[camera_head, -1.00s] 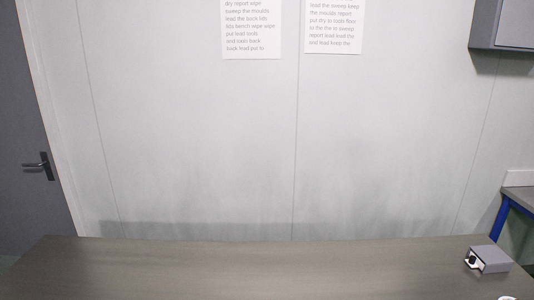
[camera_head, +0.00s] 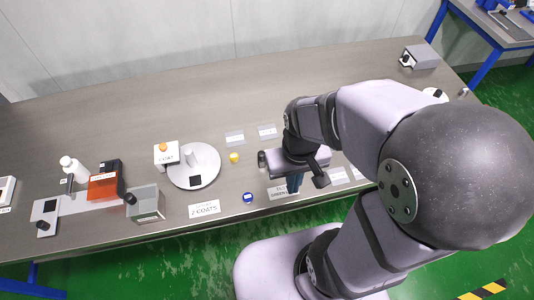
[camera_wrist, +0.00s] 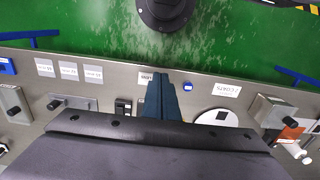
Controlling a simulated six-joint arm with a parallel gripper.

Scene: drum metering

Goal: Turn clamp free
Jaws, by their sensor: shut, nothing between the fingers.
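My gripper (camera_head: 294,186) hangs over the front part of the bench, above a white label, with its blue fingers together and nothing between them. The shut fingers also show in the wrist view (camera_wrist: 158,92). I cannot tell for sure which part is the clamp. Another black knob (camera_head: 43,225) sits on a grey plate at far left. My gripper is well to the right of both and touches neither.
A white disc (camera_head: 207,171) with a post stands left of my gripper, beside a COAT box (camera_head: 166,154). A yellow cap (camera_head: 234,157) and blue disc (camera_head: 248,198) lie nearby. The bench's back middle is clear.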

